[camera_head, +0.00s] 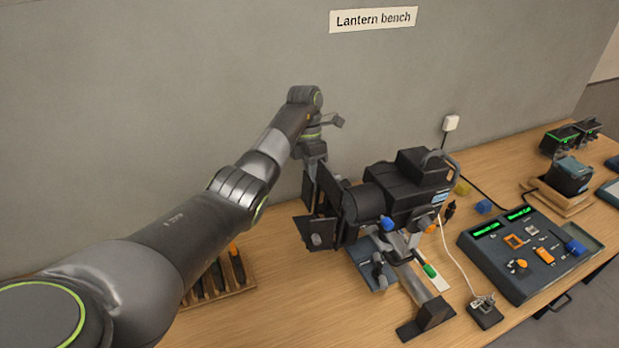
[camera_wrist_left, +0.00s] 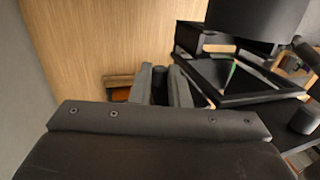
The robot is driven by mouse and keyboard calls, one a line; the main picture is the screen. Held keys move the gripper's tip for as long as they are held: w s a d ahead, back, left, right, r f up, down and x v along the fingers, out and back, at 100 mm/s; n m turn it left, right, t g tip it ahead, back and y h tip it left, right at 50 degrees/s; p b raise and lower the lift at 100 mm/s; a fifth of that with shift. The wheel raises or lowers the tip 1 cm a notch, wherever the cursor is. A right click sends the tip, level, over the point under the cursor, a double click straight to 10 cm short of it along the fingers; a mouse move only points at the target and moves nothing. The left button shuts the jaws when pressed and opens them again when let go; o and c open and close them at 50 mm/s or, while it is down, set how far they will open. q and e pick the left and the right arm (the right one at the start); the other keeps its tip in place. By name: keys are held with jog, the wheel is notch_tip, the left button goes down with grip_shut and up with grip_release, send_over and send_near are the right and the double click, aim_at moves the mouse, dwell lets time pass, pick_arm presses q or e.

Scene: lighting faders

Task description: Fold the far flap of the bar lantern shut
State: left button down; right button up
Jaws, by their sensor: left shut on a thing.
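The black bar lantern (camera_head: 405,190) stands on its stand on the bench, its front with dark flaps facing left. A near flap with a grey knob (camera_head: 316,240) sticks out at the lower left of its front. The far flap (camera_head: 309,190) is beside my left gripper and partly hidden. My left gripper (camera_head: 314,165) reaches down at the far side of the lantern's front. In the left wrist view its fingers (camera_wrist_left: 160,88) are closed around a dark round knob (camera_wrist_left: 160,73), seemingly the far flap's. The flap's exact angle is hard to tell. My right gripper is not in view.
A control desk (camera_head: 528,255) with green displays stands to the right. A white cable runs to a small box (camera_head: 485,312) in front of it. A slotted wooden rack (camera_head: 222,280) sits below my left arm. A grey wall stands close behind the bench.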

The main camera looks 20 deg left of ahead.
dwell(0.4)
pick_arm(q)
jog(key=c, duration=1.4)
grip_release()
jog(key=shift+w+d, duration=0.1)
jog(key=shift+o, duration=0.2)
jog(key=shift+r, duration=0.1)
